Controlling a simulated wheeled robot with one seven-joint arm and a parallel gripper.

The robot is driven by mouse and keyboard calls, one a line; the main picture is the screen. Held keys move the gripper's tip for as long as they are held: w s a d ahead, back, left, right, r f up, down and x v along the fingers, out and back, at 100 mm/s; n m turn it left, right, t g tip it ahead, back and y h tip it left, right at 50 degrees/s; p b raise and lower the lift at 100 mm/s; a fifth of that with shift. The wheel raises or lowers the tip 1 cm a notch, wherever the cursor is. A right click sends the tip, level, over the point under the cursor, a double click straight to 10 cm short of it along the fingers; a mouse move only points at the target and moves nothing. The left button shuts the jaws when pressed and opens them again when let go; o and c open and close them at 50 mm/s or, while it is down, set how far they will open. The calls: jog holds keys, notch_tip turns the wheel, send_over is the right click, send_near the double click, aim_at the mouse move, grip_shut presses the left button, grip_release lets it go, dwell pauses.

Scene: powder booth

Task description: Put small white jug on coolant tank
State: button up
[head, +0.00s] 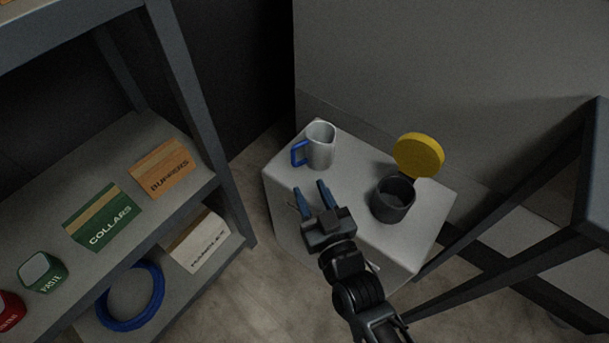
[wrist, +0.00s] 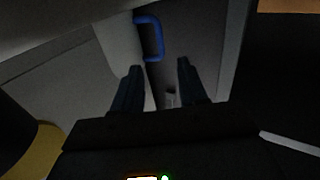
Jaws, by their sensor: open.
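The small white jug (head: 321,150) with a blue handle stands upright near the back left corner of a pale, box-shaped block (head: 405,247). The block may be the coolant tank, but no label shows. My gripper (head: 309,188) is open and empty, above the block on the near side of the jug, its fingers pointing toward the jug. In the wrist view, the jug's blue handle (wrist: 161,40) lies beyond my open gripper (wrist: 157,78), with the pale jug body (wrist: 119,45) to its left. The gripper looks apart from the handle.
A dark open cup (head: 380,212) and a yellow disc (head: 419,156) are on the block's right side. A shelf unit (head: 228,205) at left holds boxes and a blue ring (head: 158,291). A dark frame (head: 500,240) stands at right, and a grey wall behind.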

jog(key=shift+s+d, duration=0.2)
jog(key=shift+s, duration=0.35)
jog(key=s+d+r+m+h, duration=0.1)
jog(key=s+d+h, duration=0.1)
jog(key=s+d, duration=0.65)
jog(key=s+d+r+m+h, duration=0.15)
jog(key=s+d, duration=0.35)
jog(key=s, duration=0.6)
jog(key=s+d+r+m+g+h, duration=0.1)
jog(key=s+d+r, duration=0.1)
jog(key=s+r, duration=0.4)
jog(key=s+d+r+m+g+h, duration=0.1)
jog(key=s+d+r+h, duration=0.1)
jog(key=s+r, duration=0.5)
jog(key=shift+s+d, duration=0.85)
jog(key=shift+s, duration=0.05)
